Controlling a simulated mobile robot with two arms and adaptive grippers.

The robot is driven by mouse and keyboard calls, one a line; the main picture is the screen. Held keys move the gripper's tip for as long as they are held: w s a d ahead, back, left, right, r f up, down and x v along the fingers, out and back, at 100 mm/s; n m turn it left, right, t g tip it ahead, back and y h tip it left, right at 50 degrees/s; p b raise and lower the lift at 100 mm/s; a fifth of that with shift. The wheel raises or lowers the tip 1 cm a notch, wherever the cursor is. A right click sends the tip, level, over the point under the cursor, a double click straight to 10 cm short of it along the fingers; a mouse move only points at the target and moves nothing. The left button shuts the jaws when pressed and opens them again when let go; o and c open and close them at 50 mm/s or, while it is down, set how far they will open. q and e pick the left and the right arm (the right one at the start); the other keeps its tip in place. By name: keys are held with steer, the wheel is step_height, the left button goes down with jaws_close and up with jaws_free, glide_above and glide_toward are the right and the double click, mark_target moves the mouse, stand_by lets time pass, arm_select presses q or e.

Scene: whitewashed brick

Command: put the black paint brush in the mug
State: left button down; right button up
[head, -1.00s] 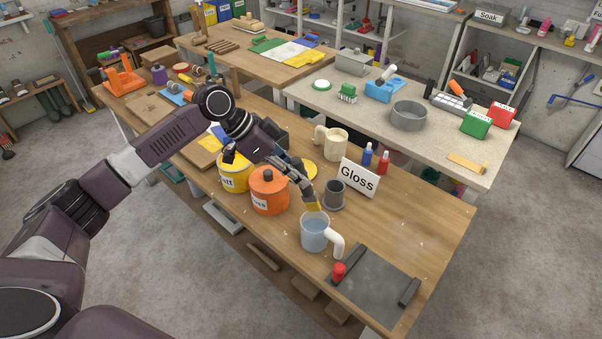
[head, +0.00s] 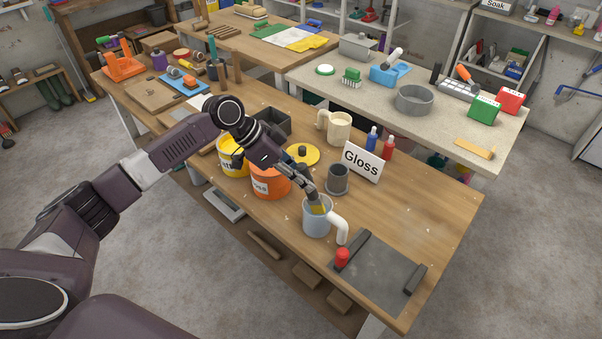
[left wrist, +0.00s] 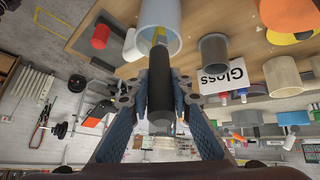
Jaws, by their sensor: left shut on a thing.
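The mug (head: 315,226) is pale blue-grey with a white handle and stands upright on the wooden bench. It also shows in the left wrist view (left wrist: 174,14), upside down. The black paint brush (left wrist: 159,90) has a dark handle and a yellow end. My left gripper (head: 311,193) is shut on its handle, just above the mug's rim. The brush's yellow end (head: 319,209) points down and reaches inside the mug's mouth. Whether it touches the bottom is hidden. My right gripper is not in view.
A dark grey cup (head: 338,180) and the Gloss sign (head: 362,161) stand close behind the mug. An orange pot (head: 268,184) and a yellow pot (head: 232,160) stand left, below my arm. A grey mat (head: 375,278) with a red-topped item (head: 342,258) lies in front right.

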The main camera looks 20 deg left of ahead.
arm_select(q)
steer(key=shift+d+f, duration=0.1)
steer(key=shift+f, duration=0.1)
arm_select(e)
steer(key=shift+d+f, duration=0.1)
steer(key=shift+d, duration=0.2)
